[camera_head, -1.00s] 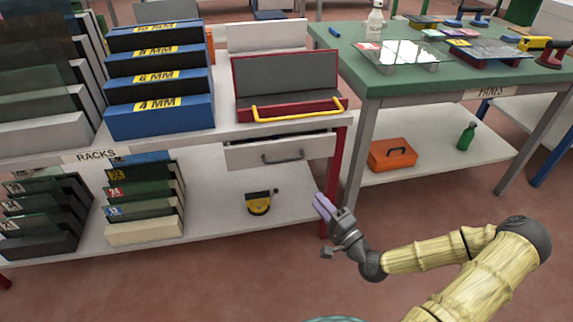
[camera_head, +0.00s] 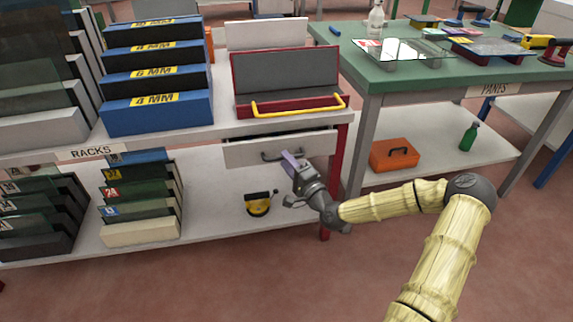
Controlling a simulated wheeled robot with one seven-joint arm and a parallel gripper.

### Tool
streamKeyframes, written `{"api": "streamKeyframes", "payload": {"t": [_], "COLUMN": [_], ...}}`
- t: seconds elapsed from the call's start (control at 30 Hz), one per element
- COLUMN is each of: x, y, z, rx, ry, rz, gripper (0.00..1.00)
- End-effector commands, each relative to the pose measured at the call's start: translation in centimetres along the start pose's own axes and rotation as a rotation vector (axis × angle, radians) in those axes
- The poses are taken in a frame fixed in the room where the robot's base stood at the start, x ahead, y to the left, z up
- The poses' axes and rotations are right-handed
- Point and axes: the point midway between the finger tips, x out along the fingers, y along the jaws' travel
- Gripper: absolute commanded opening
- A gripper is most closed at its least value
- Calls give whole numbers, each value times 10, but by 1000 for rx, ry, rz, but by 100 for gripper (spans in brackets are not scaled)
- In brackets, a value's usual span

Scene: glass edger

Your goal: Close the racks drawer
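The racks drawer (camera_head: 240,153) is a white-fronted drawer under the top of the bench labelled RACKS (camera_head: 97,152). It stands partly out, with a dark gap above its front. Its grey handle (camera_head: 268,155) shows at the middle of the front, its right part hidden by my gripper. My gripper (camera_head: 291,161) is in front of the drawer, at the right part of the handle. Its purple fingertips look close together; whether they are open, or touch the handle, I cannot tell.
A red box with a yellow handle (camera_head: 300,106) sits on the bench above the drawer. A red bench leg (camera_head: 335,180) stands right of my gripper. A yellow and black tool (camera_head: 259,204) lies on the lower shelf. The green table (camera_head: 400,83) stands to the right.

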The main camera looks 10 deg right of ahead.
Motion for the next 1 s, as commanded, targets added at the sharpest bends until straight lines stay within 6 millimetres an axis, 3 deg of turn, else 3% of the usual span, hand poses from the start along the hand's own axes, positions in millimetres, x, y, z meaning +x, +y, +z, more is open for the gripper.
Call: {"api": "streamKeyframes", "payload": {"t": [0.37,0.57,0.83,1.0], "x": [10,9,11,25], "y": [-1,0,0,2], "z": [0,0,1,8], "rx": [1,1,2,4], "ry": [0,0,-3,-21], "rz": [-1,0,0,-2], "gripper": [33,0,0,0]}}
